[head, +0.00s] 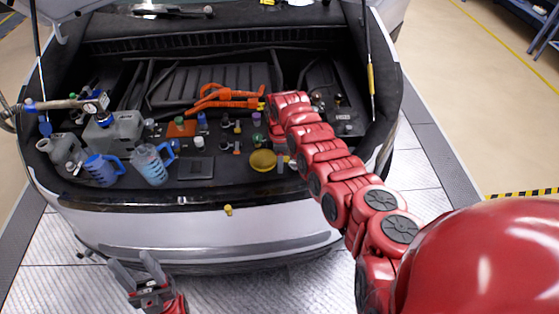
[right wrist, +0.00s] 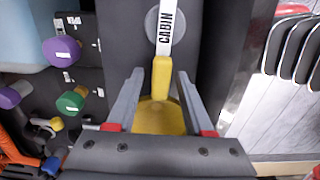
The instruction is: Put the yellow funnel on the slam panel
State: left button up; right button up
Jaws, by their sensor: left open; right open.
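The yellow funnel (head: 263,161) lies on the dark deck at the front of the engine bay, right of the middle. It also shows in the right wrist view (right wrist: 160,118), with its narrow yellow part between my open fingers. My right gripper (right wrist: 160,73) is open over it, with a gap on both sides. In the head view my right arm hides this gripper. The slam panel (head: 225,191) is the dark strip along the front edge of the bay. My left gripper (head: 133,262) is open and empty, low in front of the bumper.
Blue jugs (head: 151,165) and a grey container stand at the left of the deck. Small capped bottles, one with a green cap (right wrist: 72,100), crowd the space beside the funnel. A white CABIN label (right wrist: 170,25) is close by. Orange cables (head: 222,97) lie farther back.

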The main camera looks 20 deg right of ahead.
jog(key=shift+r, duration=0.4)
notch_tip(320, 180, up, 10)
jog(key=b, duration=0.3)
jog(key=shift+r, duration=0.75)
jog(key=shift+f, duration=0.1)
